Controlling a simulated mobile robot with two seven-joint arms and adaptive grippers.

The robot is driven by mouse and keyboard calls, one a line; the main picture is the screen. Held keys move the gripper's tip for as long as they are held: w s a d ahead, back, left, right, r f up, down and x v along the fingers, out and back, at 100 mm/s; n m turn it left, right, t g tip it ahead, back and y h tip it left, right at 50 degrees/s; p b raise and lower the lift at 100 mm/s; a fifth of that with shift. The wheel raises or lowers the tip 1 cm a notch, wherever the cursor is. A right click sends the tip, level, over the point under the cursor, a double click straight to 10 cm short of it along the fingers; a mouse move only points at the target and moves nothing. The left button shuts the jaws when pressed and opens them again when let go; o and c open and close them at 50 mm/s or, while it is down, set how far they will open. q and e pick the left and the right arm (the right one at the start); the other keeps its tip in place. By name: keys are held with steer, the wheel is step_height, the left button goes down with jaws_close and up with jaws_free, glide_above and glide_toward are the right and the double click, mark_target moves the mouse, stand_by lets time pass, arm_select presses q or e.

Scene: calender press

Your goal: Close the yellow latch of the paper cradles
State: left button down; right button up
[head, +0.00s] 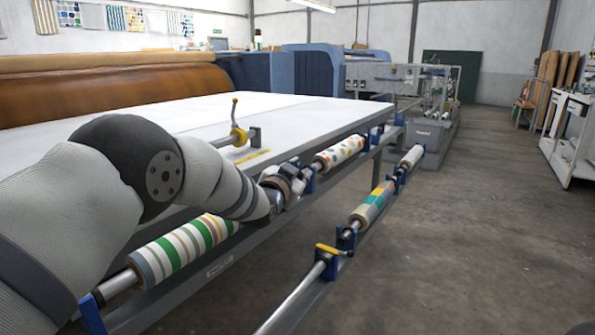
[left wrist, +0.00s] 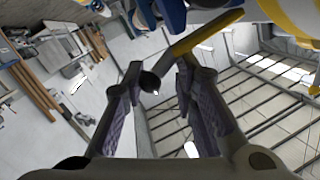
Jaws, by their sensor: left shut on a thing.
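The paper cradles are blue brackets on two rails along the white table's side, holding patterned rolls. On the lower rail, a yellow latch (head: 326,248) lies across its blue cradle (head: 347,240). My left gripper (head: 292,175) is at the upper rail, between the striped roll (head: 185,248) and the dotted roll (head: 339,150). In the left wrist view, a yellow latch lever (left wrist: 207,36) with a dark end reaches between the fingertips of my left gripper (left wrist: 160,77), which is shut on it. In the head view the gripper hides this latch. My right gripper is not in view.
A colourful roll (head: 373,203) and a bare metal shaft (head: 293,300) are on the lower rail. The concrete floor (head: 470,230) to the right is clear.

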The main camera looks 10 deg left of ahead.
arm_select(q)
steer(key=shift+s+f, duration=0.15)
steer(key=shift+f, duration=0.75)
steer(key=c, duration=1.7)
jaws_free()
steer(key=shift+a, duration=0.1)
steer(key=shift+r, duration=0.1)
steer(key=s, duration=0.4)
steer(key=s+a+r, duration=0.1)
steer(key=s, duration=0.2)
steer(key=s+r, duration=0.1)
steer(key=s, duration=0.3)
steer(key=shift+s+a+r, duration=0.1)
steer(key=shift+s+a, duration=0.05)
steer(key=shift+s, duration=0.2)
